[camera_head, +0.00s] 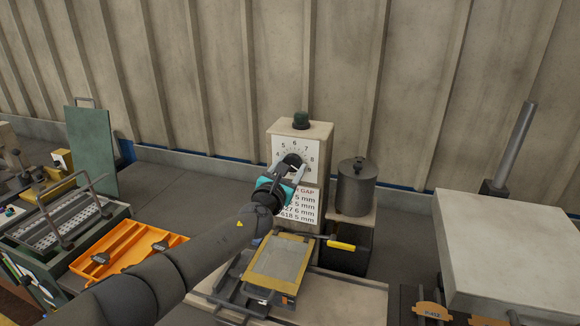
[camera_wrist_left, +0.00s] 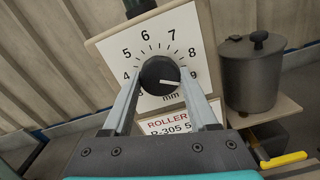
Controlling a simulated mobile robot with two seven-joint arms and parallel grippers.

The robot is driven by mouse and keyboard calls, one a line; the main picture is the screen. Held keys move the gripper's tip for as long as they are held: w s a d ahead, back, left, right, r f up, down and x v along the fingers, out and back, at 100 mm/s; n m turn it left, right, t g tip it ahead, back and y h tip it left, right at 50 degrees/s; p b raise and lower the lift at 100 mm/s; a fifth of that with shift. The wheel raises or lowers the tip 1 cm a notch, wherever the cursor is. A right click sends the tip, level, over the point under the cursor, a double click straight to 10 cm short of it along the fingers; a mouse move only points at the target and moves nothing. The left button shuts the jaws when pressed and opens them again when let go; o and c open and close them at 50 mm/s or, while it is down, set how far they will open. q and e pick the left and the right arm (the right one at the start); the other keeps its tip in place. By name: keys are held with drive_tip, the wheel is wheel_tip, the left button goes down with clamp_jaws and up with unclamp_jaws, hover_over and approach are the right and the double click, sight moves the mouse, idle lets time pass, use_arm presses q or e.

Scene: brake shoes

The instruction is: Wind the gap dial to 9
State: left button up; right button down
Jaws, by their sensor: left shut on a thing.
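The gap dial is a black round knob (camera_wrist_left: 160,76) on a white numbered face (camera_head: 283,150) on the front of a beige box (camera_head: 322,132). In the left wrist view the numbers 4 to 8 show around the knob. The knob is mostly hidden in the head view. My right gripper is not in view.
A roller gap sheet (camera_head: 303,214) is below the dial. A grey lidded pot (camera_head: 356,188) stands to the right, a yellow-handled tool (camera_head: 341,245) below it. A yellow-framed tray (camera_head: 279,262) lies in front. An orange tray (camera_head: 126,248) is at left, a large pale block (camera_head: 510,250) at right.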

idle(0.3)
use_arm(q)
drive_tip(key=o, duration=1.4)
drive_tip(key=shift+c, duration=0.2)
drive_tip(key=shift+s+a+r+p, duration=0.1)
drive_tip(key=shift+s+a+p, duration=0.05)
drive_tip(key=shift+s+p, duration=0.35)
drive_tip(key=p+v, duration=0.2)
drive_tip(key=v, duration=0.2)
approach(291, 165)
drive_tip(key=shift+v, duration=2.95)
